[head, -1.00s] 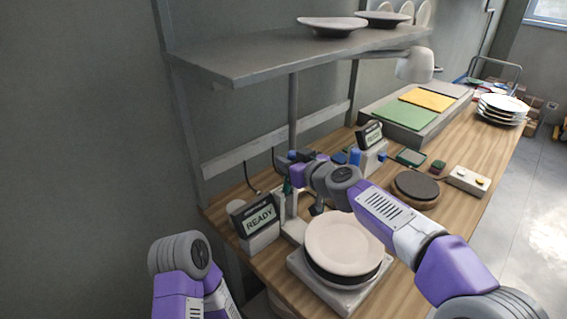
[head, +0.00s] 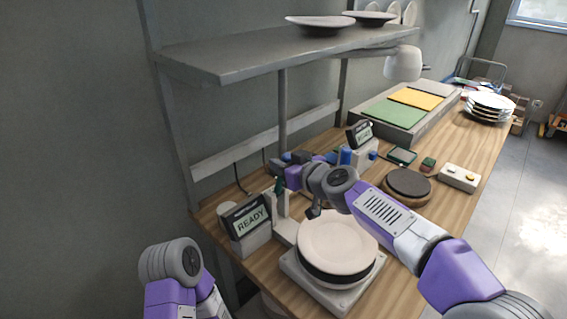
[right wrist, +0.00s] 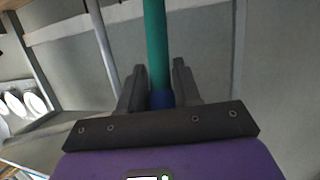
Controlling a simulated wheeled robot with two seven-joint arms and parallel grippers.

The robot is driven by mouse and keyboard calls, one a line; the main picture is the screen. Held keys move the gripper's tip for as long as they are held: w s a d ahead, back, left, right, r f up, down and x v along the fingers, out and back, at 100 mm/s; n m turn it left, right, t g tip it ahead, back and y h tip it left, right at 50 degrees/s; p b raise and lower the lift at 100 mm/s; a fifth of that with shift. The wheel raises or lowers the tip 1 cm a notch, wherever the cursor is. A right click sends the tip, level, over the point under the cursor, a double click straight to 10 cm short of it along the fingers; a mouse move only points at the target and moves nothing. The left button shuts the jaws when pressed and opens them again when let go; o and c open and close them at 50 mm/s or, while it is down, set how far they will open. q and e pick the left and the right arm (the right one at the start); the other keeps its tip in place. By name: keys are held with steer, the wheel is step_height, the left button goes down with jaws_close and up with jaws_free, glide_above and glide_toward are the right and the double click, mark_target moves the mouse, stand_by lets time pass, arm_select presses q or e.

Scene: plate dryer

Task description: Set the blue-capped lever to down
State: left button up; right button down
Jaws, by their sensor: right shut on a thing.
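The lever has a teal-green shaft and a blue cap. In the right wrist view the blue cap (right wrist: 162,99) sits between the two dark fingers, and the green shaft (right wrist: 156,45) runs away from it out of the top of the picture. My right gripper (right wrist: 160,90) is shut on the lever at its cap. In the head view a short piece of the green shaft (head: 278,186) shows below my right gripper (head: 280,163), beside the white press stand; the cap is hard to make out there. The lever looks about upright. My left gripper is out of view.
A "READY" display (head: 249,220) stands left of the lever. A white plate (head: 338,242) lies on a dark one on a pale base in front. Another display (head: 360,134), a round dark pad (head: 408,183) and a button box (head: 459,177) are to the right. A shelf (head: 250,50) hangs above.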

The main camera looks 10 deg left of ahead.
steer(key=shift+w+d+r, duration=0.1)
steer(key=shift+d+r, duration=0.1)
steer(key=shift+r, duration=0.1)
steer(key=c, duration=0.9)
jaws_free()
steer(key=shift+d, duration=0.1)
steer(key=shift+o, duration=0.2)
steer(key=shift+f, duration=0.1)
steer(key=v, duration=0.7)
steer(key=shift+s+b, duration=0.35)
steer(key=shift+d, duration=0.1)
